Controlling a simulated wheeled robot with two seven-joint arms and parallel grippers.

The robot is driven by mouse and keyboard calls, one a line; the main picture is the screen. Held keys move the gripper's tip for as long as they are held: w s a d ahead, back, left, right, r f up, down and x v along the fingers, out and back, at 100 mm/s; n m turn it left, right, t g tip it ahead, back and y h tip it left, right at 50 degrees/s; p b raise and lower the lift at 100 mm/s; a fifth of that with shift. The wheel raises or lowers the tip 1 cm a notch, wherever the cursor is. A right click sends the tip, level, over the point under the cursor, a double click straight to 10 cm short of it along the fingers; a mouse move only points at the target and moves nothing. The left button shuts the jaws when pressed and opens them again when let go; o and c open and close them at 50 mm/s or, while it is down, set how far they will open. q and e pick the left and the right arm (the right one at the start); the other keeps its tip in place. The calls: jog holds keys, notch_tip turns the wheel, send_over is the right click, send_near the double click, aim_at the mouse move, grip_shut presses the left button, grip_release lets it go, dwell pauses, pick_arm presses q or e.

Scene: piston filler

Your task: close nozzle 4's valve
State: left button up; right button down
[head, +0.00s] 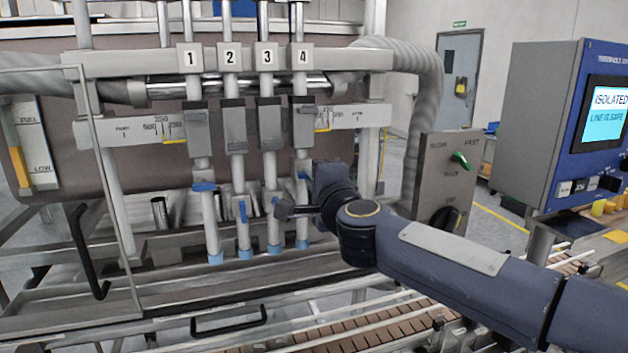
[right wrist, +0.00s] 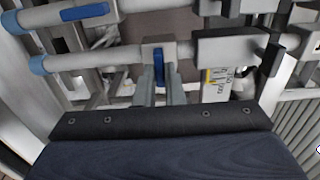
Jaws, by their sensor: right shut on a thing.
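Nozzle 4 (head: 302,130) is the rightmost of the numbered filler tubes, with a blue tip (head: 302,243). Its blue valve handle (head: 303,175) is mostly hidden behind my right gripper (head: 314,182) in the head view. In the right wrist view, where the tubes run sideways, the blue handle (right wrist: 158,66) lies across its tube. My right gripper (right wrist: 160,88) is shut on this handle, one finger on each side. My left gripper is not in view.
Nozzle 3's handle (right wrist: 85,12) lies along its tube, close beside. A control box (head: 445,170) stands right of the nozzles, and a screen (head: 604,112) reads "ISOLATED".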

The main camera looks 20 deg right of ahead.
dwell(0.3)
jog(key=c, duration=1.5)
grip_release()
jog(key=shift+s, duration=0.1)
jog(key=s, duration=0.7)
jog(key=shift+s+d, duration=0.1)
jog(key=shift+s, duration=0.25)
